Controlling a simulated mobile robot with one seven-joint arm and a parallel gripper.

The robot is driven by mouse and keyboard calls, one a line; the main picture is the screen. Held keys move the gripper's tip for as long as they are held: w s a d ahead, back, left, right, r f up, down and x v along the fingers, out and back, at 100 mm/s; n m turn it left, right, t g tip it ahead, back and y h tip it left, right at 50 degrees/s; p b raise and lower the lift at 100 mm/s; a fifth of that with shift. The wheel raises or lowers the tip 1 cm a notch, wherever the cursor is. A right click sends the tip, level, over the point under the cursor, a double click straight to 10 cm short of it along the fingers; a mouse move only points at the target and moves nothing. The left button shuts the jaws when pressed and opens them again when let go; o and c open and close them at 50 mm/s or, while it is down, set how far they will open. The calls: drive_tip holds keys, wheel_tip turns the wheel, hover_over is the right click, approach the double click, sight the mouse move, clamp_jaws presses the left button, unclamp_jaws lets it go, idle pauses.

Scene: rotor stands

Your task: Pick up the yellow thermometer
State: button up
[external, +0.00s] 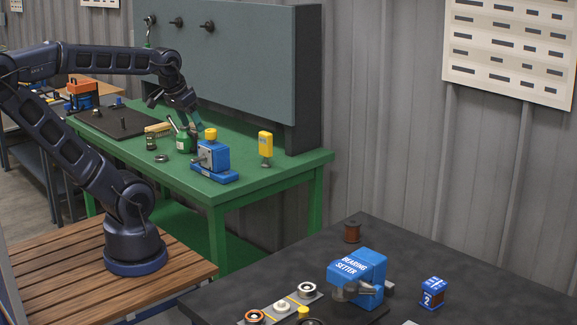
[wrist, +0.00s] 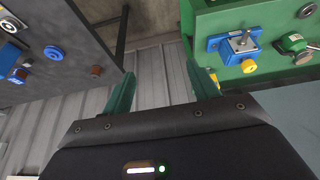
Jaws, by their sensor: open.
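The yellow thermometer (external: 265,143) stands upright on a small grey foot near the right end of the green workbench (external: 285,166). In the wrist view, a yellow patch that seems to be the thermometer (wrist: 213,76) shows beside the right finger, which partly hides it. My gripper (external: 193,121) is above the bench by the green oil can, left of the thermometer and apart from it. In the wrist view my gripper (wrist: 160,75) has its two green fingers spread, with nothing between them.
A blue device with a yellow knob (external: 211,158) stands between my gripper and the thermometer. The green oil can (external: 184,142) is close to my gripper. A grey upright panel (external: 240,60) backs the bench. A dark table (external: 400,262) with a blue bearing setter (external: 360,280) is in front.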

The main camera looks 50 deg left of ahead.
drive_tip(key=shift+w, duration=0.1)
drive_tip(key=shift+c, duration=0.4)
drive_tip(key=w+a+r+m+g, duration=0.1)
drive_tip(key=w+r+m, duration=0.1)
drive_tip(key=w, duration=0.4)
drive_tip(key=w+a+r+m, duration=0.2)
drive_tip(key=w+m, duration=0.1)
drive_tip(key=w, duration=0.3)
drive_tip(key=m+g, duration=0.4)
drive_tip(key=m, duration=0.9)
hover_over(266, 145)
drive_tip(key=w+a, duration=0.1)
drive_tip(key=w, duration=0.1)
drive_tip(key=f, duration=1.8)
drive_tip(key=shift+s+a+f, duration=0.1)
drive_tip(key=shift+s+f, duration=0.1)
drive_tip(key=shift+f, duration=0.15)
drive_tip(key=shift+w+a+f, duration=0.1)
drive_tip(key=shift+f, duration=0.35)
drive_tip(key=f, duration=1)
drive_tip(key=shift+a+f, duration=0.1)
drive_tip(key=shift+a, duration=0.1)
